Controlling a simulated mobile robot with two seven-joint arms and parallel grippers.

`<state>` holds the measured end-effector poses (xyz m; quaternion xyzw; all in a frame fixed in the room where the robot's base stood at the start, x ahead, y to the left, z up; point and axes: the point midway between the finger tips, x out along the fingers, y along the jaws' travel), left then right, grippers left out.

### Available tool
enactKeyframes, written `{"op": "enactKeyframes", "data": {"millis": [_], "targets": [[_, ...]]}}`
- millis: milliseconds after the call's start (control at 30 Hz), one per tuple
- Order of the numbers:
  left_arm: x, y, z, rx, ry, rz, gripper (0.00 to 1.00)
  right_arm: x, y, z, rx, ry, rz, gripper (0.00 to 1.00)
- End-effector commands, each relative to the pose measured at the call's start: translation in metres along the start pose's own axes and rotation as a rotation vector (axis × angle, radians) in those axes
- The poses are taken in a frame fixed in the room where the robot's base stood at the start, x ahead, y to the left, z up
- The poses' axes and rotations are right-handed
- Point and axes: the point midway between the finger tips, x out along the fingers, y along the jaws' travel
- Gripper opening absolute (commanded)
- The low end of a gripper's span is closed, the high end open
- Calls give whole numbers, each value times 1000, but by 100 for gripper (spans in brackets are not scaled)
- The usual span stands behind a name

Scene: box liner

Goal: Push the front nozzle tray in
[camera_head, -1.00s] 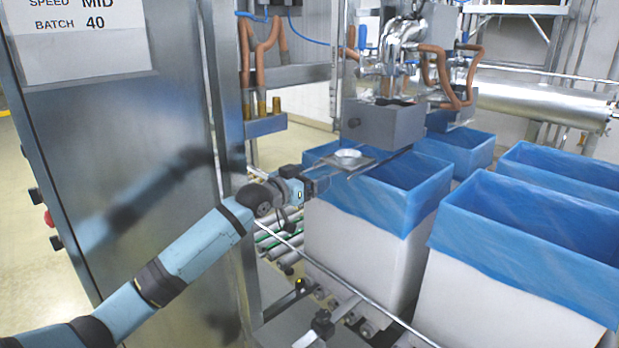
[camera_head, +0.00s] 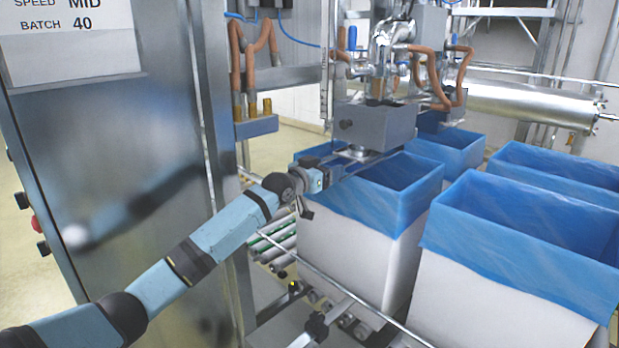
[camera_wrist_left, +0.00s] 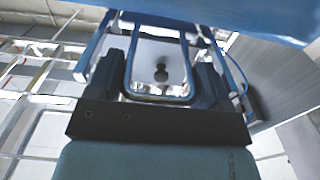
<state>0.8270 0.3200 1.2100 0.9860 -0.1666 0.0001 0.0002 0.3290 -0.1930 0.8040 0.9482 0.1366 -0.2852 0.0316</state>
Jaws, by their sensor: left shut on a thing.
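The front nozzle tray (camera_head: 356,153), a small metal plate with a round dish, sits under the grey nozzle box (camera_head: 376,123), above the lined white box (camera_head: 360,245). Its far part is hidden by the nozzle box. My left gripper (camera_head: 336,166) is at the tray's near left end, shut on it. In the left wrist view, the dark fingers of the gripper (camera_wrist_left: 160,88) stand on either side of the tray's U-shaped handle, with the shiny tray (camera_wrist_left: 172,52) and a dark knob-like spot beyond. Rails (camera_wrist_left: 95,48) run along both sides. My right gripper is not in view.
Blue-lined boxes (camera_head: 520,260) stand to the right and behind. A steel cabinet (camera_head: 110,170) fills the left, close to my left arm. Orange hoses (camera_head: 262,50) and pipework hang above. A roller conveyor (camera_head: 275,240) lies below.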

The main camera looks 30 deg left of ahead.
Motion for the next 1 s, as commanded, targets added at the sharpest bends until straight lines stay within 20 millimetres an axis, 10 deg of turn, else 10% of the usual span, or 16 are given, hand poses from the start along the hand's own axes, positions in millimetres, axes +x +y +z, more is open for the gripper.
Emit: {"op": "enactKeyframes", "data": {"millis": [400, 933, 967, 1000], "targets": [[69, 2, 2, -1, 1, 3, 30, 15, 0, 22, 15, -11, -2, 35], [79, 3, -1, -2, 2, 4, 30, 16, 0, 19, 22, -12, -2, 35], [79, 3, -1, -2, 2, 4, 77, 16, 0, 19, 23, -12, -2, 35], [79, 2, -1, -2, 3, 3, 84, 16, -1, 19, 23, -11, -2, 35]]}}
